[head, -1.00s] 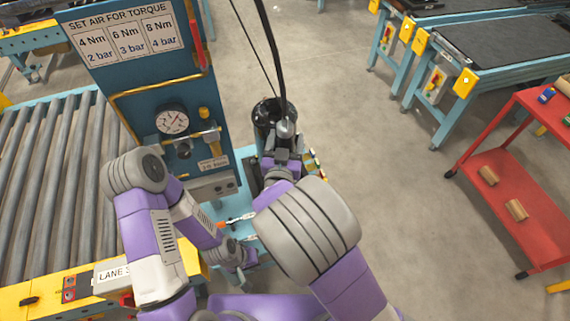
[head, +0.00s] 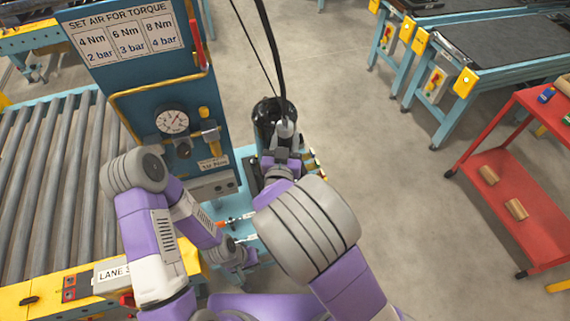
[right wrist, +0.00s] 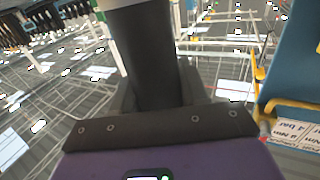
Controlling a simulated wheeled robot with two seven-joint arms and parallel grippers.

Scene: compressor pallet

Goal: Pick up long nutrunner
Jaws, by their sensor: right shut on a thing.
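The long nutrunner shows in the right wrist view as a thick dark cylinder (right wrist: 145,55) between the jaws of my right gripper (right wrist: 152,95). In the head view the right gripper (head: 284,152) is shut on it beside the black cup-shaped holder (head: 264,112). The tool's grey upper part (head: 287,130) shows there, with a black hose rising from it. Its lower part is hidden by my gripper and arm. My left gripper (head: 246,257) is low by the light-blue stand; its fingers are too small and covered to read.
A blue air panel (head: 130,75) with a gauge (head: 172,121) stands close on the left. A roller conveyor (head: 50,180) lies beyond it. A red cart (head: 520,195) is at the right. Open grey floor (head: 390,190) lies between.

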